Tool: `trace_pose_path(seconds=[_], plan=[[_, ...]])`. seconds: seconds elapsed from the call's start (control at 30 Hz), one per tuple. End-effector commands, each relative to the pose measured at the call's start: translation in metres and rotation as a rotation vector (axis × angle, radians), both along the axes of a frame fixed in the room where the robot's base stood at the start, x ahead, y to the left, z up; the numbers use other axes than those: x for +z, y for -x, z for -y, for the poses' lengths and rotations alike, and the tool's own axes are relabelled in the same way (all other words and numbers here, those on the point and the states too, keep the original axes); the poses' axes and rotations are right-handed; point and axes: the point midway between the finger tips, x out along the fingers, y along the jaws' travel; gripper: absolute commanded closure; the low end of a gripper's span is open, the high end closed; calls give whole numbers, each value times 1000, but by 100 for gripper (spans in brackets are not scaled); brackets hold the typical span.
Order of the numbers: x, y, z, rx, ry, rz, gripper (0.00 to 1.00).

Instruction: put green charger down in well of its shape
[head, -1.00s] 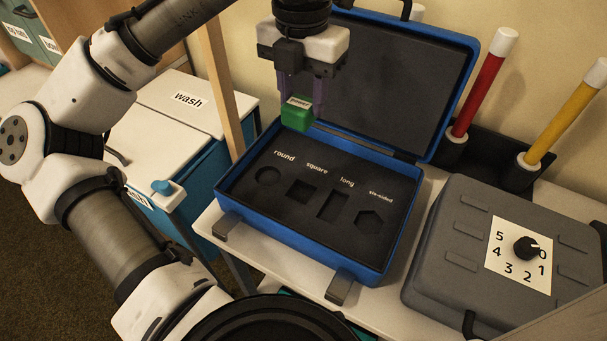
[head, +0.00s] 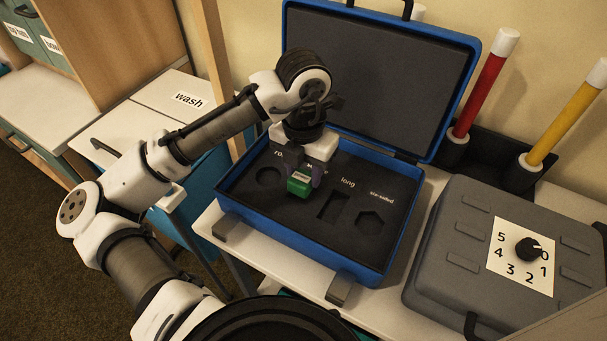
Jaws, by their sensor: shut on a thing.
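The green charger (head: 299,185) is a small block with a pale label on top. My gripper (head: 302,177) is shut on it and holds it over the square well, which it hides. I cannot tell whether the charger touches the foam or is slightly above it. The open blue case (head: 255,225) has a dark foam insert with wells. The round well (head: 268,177) is left of the charger. The long well (head: 333,207) and the six-sided well (head: 369,222) are to its right, all three empty. My arm covers part of the "round" and "square" labels.
The case's raised lid (head: 375,75) stands behind my gripper. A grey box with a numbered dial (head: 527,249) is at right. Red (head: 480,85) and yellow (head: 566,112) rods stand behind it. A white-topped "wash" bin (head: 150,125) is at left.

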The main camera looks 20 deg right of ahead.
Motion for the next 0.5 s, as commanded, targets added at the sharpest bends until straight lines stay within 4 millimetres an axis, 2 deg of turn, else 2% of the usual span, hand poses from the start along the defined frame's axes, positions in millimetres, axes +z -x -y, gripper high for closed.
trace_pose_path(seconds=[0.17, 0.5], plan=[[-20, 0, 0, -1, 0, 0, 85], [-24, 0, 0, -1, 0, 0, 85]])
